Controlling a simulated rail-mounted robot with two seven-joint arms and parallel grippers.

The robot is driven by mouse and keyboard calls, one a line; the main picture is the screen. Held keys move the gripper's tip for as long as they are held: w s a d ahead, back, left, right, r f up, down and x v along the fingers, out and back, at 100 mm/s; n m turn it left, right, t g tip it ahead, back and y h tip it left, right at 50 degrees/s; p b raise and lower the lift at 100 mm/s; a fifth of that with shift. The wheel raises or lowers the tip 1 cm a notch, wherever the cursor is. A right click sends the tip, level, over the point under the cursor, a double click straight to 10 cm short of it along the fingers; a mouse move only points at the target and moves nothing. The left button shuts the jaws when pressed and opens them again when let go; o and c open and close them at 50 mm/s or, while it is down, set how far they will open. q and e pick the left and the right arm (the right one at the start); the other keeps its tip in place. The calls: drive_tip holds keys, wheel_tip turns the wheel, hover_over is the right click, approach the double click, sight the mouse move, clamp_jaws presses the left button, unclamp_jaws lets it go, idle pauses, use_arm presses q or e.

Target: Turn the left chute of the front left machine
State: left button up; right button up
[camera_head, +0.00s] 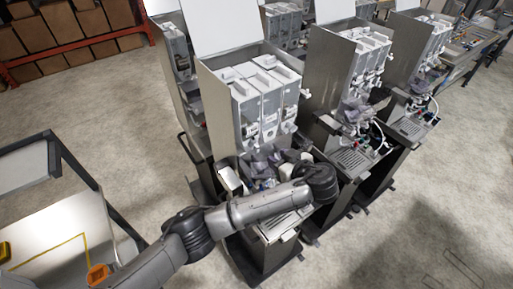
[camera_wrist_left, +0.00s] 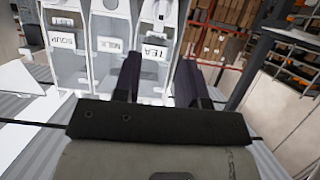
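The front left machine (camera_head: 226,118) is a steel cabinet with its lid up and white canisters (camera_head: 265,98) inside. My left arm reaches across its lower front, and the dark wrist is at the right side of its dispensing area. The fingers are not clear in the head view. In the left wrist view, my left gripper (camera_wrist_left: 157,75) has its two dark fingers apart, with nothing seen held between them. Beyond it stand canisters (camera_wrist_left: 110,42) with labels, one reading TEA. The left chute cannot be made out clearly. My right gripper is not in view.
More machines stand to the right (camera_head: 328,75) and behind. Grey bags (camera_head: 265,160) and small parts crowd the dispensing area. A dark-framed table (camera_head: 60,232) is at lower left. Shelves with boxes (camera_head: 75,22) are at the back left. Open floor lies at lower right.

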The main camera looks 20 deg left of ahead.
sight(258, 147)
use_arm(q)
drive_tip(key=p+x, duration=0.3)
drive_tip(key=x, duration=0.7)
drive_tip(key=shift+a, duration=0.2)
drive_tip(key=shift+x, duration=1)
drive_tip(key=shift+f, duration=0.1)
drive_tip(key=shift+c, duration=0.4)
drive_tip(key=c, duration=0.5)
drive_tip(key=shift+d, duration=0.1)
